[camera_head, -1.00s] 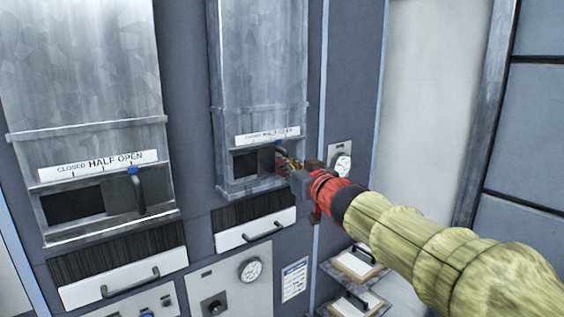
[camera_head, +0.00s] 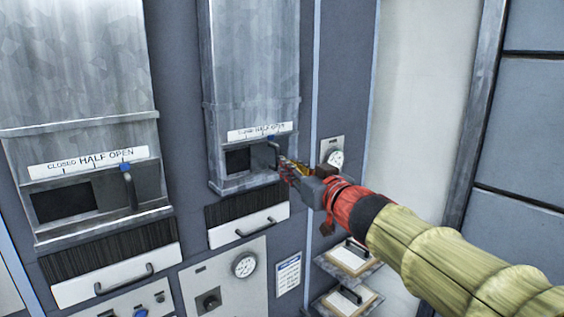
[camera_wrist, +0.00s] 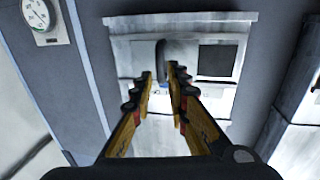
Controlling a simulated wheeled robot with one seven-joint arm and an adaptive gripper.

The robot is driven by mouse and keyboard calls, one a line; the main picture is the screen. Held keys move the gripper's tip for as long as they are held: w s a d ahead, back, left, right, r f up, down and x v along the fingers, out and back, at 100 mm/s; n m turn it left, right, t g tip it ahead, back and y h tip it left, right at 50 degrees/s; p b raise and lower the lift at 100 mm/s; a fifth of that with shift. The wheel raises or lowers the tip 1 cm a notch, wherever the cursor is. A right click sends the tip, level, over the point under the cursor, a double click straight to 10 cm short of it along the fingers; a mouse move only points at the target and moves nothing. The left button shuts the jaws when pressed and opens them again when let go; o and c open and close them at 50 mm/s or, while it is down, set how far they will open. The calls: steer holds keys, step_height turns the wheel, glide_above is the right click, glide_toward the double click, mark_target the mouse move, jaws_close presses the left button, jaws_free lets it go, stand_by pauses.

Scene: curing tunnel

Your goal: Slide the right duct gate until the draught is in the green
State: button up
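The right duct (camera_head: 253,70) has a gate with a dark handle (camera_head: 274,153) under a scale strip (camera_head: 258,131). A dark opening (camera_head: 238,160) shows left of the gate plate, and a blue marker sits on the strip's right half. My gripper (camera_head: 285,168) is just right of and in front of the handle. In the wrist view its fingers (camera_wrist: 163,75) are apart, with the handle (camera_wrist: 161,58) beyond the tips and roughly between them; contact cannot be told. A round dial (camera_head: 335,158) is right of the duct; it also shows in the wrist view (camera_wrist: 36,14). Its reading is too small to tell.
The left duct (camera_head: 75,60) has its own gate handle (camera_head: 129,188) and strip marked CLOSED, HALF OPEN. White drawers (camera_head: 250,225) and a panel with another dial (camera_head: 245,264) are below. Clipboards (camera_head: 350,258) lie at lower right. A pale wall is to the right.

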steer(key=v, duration=0.5)
steer(key=shift+w, duration=0.1)
